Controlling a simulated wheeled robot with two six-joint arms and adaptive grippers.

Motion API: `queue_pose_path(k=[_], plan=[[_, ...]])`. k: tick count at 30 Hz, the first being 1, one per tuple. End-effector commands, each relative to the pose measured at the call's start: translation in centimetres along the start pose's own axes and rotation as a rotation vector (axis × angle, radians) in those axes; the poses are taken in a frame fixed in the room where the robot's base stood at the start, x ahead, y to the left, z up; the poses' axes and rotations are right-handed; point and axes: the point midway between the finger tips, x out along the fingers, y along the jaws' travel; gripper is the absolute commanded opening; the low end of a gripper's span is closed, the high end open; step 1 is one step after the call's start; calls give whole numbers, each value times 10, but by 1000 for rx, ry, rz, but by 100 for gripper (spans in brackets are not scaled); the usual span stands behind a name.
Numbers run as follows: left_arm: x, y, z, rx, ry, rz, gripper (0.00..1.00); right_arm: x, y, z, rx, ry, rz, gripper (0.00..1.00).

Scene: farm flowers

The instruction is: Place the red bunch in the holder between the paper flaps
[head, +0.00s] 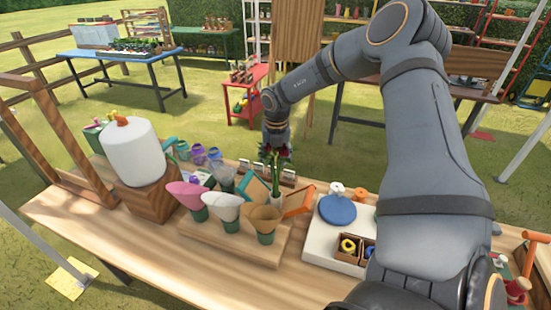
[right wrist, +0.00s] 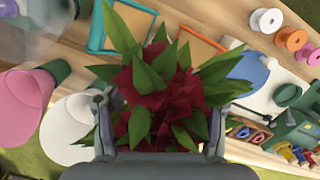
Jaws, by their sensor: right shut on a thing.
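My right gripper (head: 276,149) is above the middle of the table and shut on the red bunch (right wrist: 165,90). In the right wrist view the bunch shows red flowers and green leaves between the fingers. In the head view the flowers are mostly hidden by the gripper, and green stems hang below, nearly upright. The stems reach down to a small whitish holder (head: 277,201) between a teal-edged paper flap (head: 256,188) and an orange-edged paper flap (head: 299,202). I cannot tell whether the stem ends are inside it. My left gripper is not in view.
Pink (head: 186,192), white (head: 222,207) and tan (head: 264,219) paper cones stand on a wooden block in front, left of the holder. A white board with a blue disc (head: 337,209) lies to the right. A big white roll (head: 135,153) stands at the left.

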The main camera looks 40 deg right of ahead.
Motion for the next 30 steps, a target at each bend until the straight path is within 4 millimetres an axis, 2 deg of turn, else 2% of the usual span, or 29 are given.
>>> queue_pose_path(k=[5, 6, 12, 20, 24, 25, 28, 30], plan=[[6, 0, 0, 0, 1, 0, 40, 4, 0, 0, 0, 0, 0, 0], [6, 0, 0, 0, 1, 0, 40, 4, 0, 0, 0, 0, 0, 56], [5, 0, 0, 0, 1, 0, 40, 3, 0, 0, 0, 0, 0, 82], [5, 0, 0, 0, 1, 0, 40, 3, 0, 0, 0, 0, 0, 82], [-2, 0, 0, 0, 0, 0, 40, -5, 0, 0, 0, -1, 1, 82], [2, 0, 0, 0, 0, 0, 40, -7, 1, 1, 0, -2, 2, 82], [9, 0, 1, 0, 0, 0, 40, -28, 1, 1, 0, -5, 5, 82], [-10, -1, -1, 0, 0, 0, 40, -58, 1, 2, 0, -3, 3, 82]])
